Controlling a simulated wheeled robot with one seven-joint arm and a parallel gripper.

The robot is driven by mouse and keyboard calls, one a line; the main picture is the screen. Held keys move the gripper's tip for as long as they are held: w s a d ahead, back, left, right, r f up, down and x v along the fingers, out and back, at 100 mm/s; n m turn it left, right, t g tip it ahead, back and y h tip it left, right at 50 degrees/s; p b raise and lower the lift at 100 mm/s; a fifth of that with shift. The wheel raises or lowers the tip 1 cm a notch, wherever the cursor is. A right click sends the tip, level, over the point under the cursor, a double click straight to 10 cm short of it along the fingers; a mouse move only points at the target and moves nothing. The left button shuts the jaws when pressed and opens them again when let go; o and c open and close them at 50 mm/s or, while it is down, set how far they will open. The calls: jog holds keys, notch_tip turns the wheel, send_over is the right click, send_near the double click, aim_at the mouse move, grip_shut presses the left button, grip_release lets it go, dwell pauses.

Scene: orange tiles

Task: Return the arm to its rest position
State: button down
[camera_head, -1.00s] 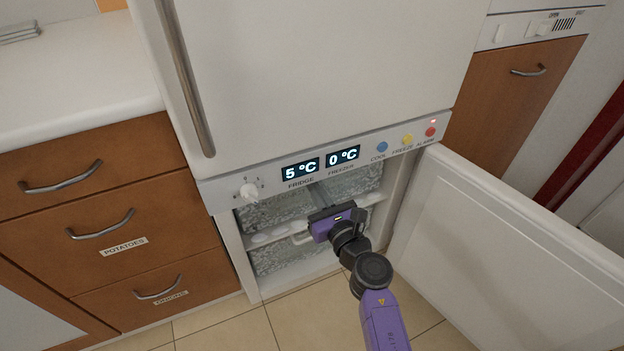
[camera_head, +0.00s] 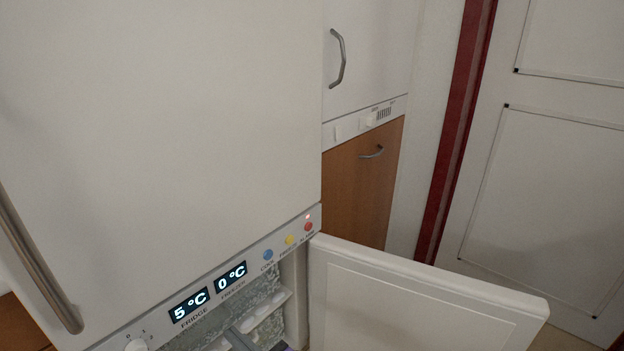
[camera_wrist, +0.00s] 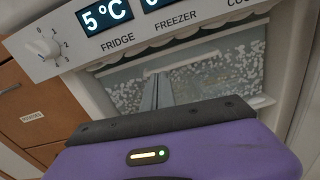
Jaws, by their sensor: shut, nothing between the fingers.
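My gripper (camera_wrist: 157,78) shows in the wrist view with its two grey fingers together and nothing between them. Its purple body fills the lower part of that view. The fingers point at a frosted, clear-fronted freezer drawer (camera_wrist: 205,75) below the display panel. In the head view, the grey fingers of my gripper (camera_head: 238,336) show only at the bottom edge, in front of the open freezer compartment (camera_head: 293,300). The rest of my arm is outside that view. I cannot tell whether the fingertips touch anything.
The freezer door (camera_head: 430,290) stands open to the right of the compartment. The control panel (camera_head: 205,293) reads 5 °C and 0 °C, with a red light lit above the red button. A tall fridge door (camera_head: 170,120) is shut above. Wooden drawers (camera_wrist: 28,105) stand at the left.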

jog(key=s+d+r+m+t, duration=0.1)
jog(key=d+r+m+t, duration=0.25)
jog(key=r+m, duration=0.5)
jog(key=s+d+f+m+t+h, duration=0.1)
jog(key=s+d+m+t+h, duration=0.1)
jog(key=s+d+m, duration=0.4)
jog(key=s+d+m+t+h, duration=0.1)
jog(key=d+m, duration=0.4)
jog(key=m, duration=0.4)
jog(key=s+d+m+g+h, duration=0.1)
jog(key=s+d+m+h, duration=0.5)
jog(key=s+d+m, duration=0.8)
jog(key=s+d+m+g+h, duration=0.2)
jog(key=s+d+m+h, duration=0.5)
jog(key=s, duration=1)
notch_tip(320, 180, up, 22)
jog(key=d+y+p, duration=0.1)
jog(key=d+p, duration=0.1)
jog(key=p, duration=2)
jog(key=shift+d+r+m+y+p, duration=0.2)
jog(key=shift+r+m+y+p, duration=0.05)
jog(key=shift+m+y+p, duration=0.2)
